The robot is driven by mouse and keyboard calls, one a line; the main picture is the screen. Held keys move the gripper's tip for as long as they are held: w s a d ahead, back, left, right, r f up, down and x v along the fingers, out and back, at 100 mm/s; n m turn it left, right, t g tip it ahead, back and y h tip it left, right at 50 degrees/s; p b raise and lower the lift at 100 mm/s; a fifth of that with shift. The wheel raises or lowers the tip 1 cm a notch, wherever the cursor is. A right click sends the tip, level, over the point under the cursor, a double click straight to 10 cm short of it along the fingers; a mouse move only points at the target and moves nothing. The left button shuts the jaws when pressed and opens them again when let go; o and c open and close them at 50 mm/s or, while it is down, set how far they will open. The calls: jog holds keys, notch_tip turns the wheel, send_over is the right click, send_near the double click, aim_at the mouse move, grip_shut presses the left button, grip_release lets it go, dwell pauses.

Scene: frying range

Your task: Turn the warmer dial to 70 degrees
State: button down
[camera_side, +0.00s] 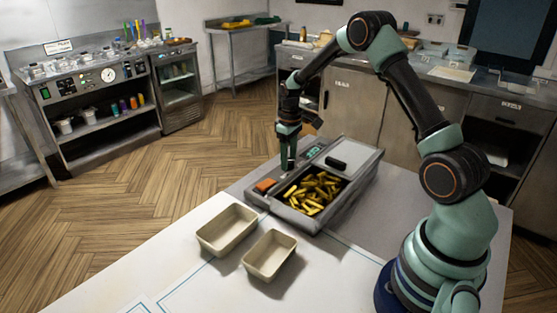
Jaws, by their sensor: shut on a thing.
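The warmer (345,205) is a grey metal box on the table, with its bin of yellow fries (313,192) uncovered at the front. A grey lid with a black handle (337,162) covers its back part. A control strip runs along its left side, with a small green display (313,151) and an orange-red part (265,184). My gripper (287,170) points straight down at this strip, between the display and the orange-red part. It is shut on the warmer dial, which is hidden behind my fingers. The dial's setting and the display's digits are too small to read.
Two empty beige trays, one at the left (227,231) and one at the right (270,256), stand on the white table (190,285) in front of the warmer. The table's front left is clear. Counters and shelves stand well back across the wooden floor.

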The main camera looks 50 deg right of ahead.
aim_at(289, 161)
jog(key=shift+w+a+n, duration=0.1)
jog(key=shift+w+n, duration=0.05)
jog(key=shift+n, duration=1.85)
jog(key=shift+r, duration=0.1)
jog(key=shift+c, duration=1.6)
grip_release()
notch_tip(289, 161, up, 12)
jog(key=shift+s, duration=0.2)
